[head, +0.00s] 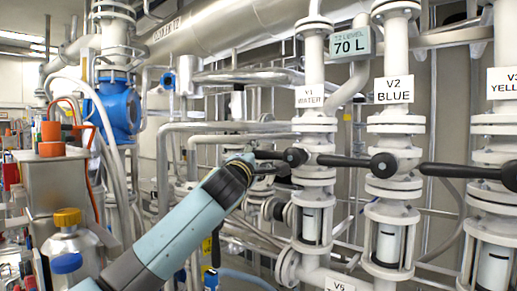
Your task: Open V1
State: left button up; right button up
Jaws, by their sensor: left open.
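Valve V1 sits on the white vertical pipe under its label (309,97). Its black lever has a round hub (295,157) and points left, level and crosswise to the pipe. My left gripper (266,167) is open, at the left end of the V1 lever. The gripper and lever overlap in the picture, so I cannot tell whether they touch. The small dark fingers are partly hard to make out against the pipework. My right gripper is not in view.
The V2 lever (345,161) points left, its tip close to the V1 hub. The V3 lever (460,171) also points left. A display reading 70 L (350,42) hangs above. A yellow-capped bottle (70,240) and a blue pump (118,110) stand at left.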

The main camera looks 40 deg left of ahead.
pick_arm(q)
jog(key=shift+x, duration=0.95)
jog(key=shift+c, duration=0.4)
grip_shut()
